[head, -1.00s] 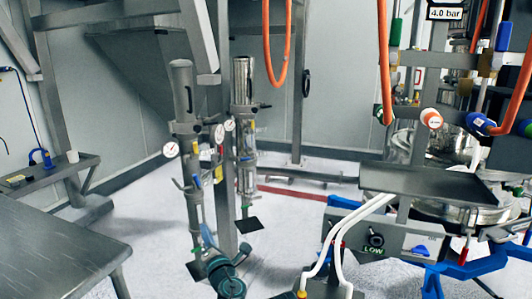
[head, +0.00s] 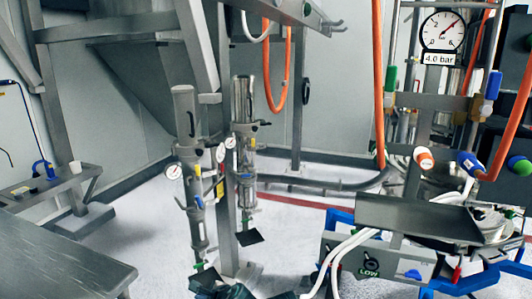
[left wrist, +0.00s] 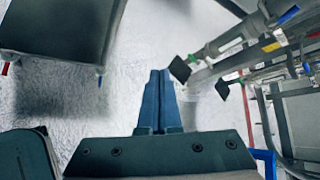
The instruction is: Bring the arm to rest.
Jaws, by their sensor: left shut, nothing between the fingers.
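My left gripper (left wrist: 155,100) shows in the left wrist view as two long blue fingers lying side by side. It is shut with nothing between the fingers, above the pale floor. In the head view only dark teal parts of my arm (head: 232,291) show at the bottom edge, and the fingertips cannot be made out there. My right gripper is not in view.
A steel table (head: 60,260) stands at the left front. Two upright metal cylinders (head: 186,130) with gauges stand mid-scene. A grey tray (head: 415,216) and hoses are at the right. A pressure gauge (head: 442,30) hangs above. Open floor (head: 140,225) lies left of centre.

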